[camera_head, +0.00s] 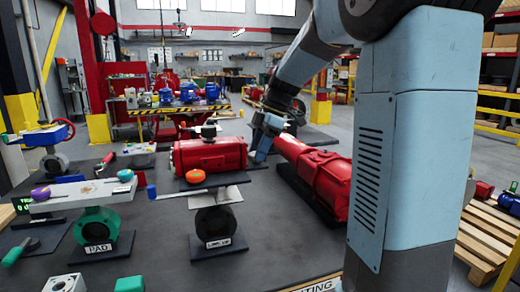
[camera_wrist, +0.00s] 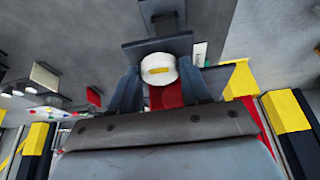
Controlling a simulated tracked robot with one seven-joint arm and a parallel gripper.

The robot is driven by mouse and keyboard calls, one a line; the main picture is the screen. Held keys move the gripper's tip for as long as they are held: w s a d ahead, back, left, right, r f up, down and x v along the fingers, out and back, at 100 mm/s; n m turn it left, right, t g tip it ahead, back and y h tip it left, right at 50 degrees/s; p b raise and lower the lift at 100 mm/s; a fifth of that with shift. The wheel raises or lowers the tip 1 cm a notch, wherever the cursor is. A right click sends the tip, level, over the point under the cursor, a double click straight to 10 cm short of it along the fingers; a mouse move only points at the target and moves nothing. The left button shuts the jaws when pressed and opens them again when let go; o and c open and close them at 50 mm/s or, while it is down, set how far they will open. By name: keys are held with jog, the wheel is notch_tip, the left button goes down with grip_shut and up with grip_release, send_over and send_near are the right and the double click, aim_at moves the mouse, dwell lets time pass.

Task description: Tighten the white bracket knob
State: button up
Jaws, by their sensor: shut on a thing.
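My gripper (camera_head: 262,148) reaches down beside the right end of the red actuator (camera_head: 209,155) in the head view. In the wrist view its two fingers (camera_wrist: 159,88) stand either side of a white round knob (camera_wrist: 158,66) with a yellow mark. The gripper is shut on this knob. In the head view the knob cannot be made out. A white bracket plate (camera_head: 228,194) sits above a dark valve labelled on its base, below the red actuator.
A long red cylinder (camera_head: 318,177) lies right of my gripper. A blue cup (camera_head: 151,192) is between the valves. The dark tabletop (camera_head: 160,250) is clear at front centre.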

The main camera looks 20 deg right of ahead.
jog(key=shift+s+a+m+t, duration=0.1)
jog(key=shift+m+t, duration=0.45)
jog(key=shift+m, duration=0.85)
jog(key=shift+s+a+m+t, duration=0.1)
jog(key=shift+m+t, duration=0.45)
jog(key=shift+m, duration=0.85)
jog(key=shift+r, duration=0.1)
jog(key=o, duration=1.1)
jog(key=shift+h, duration=0.3)
jog(key=shift+c, duration=0.2)
jog(key=v, duration=0.8)
jog(key=shift+d, duration=0.2)
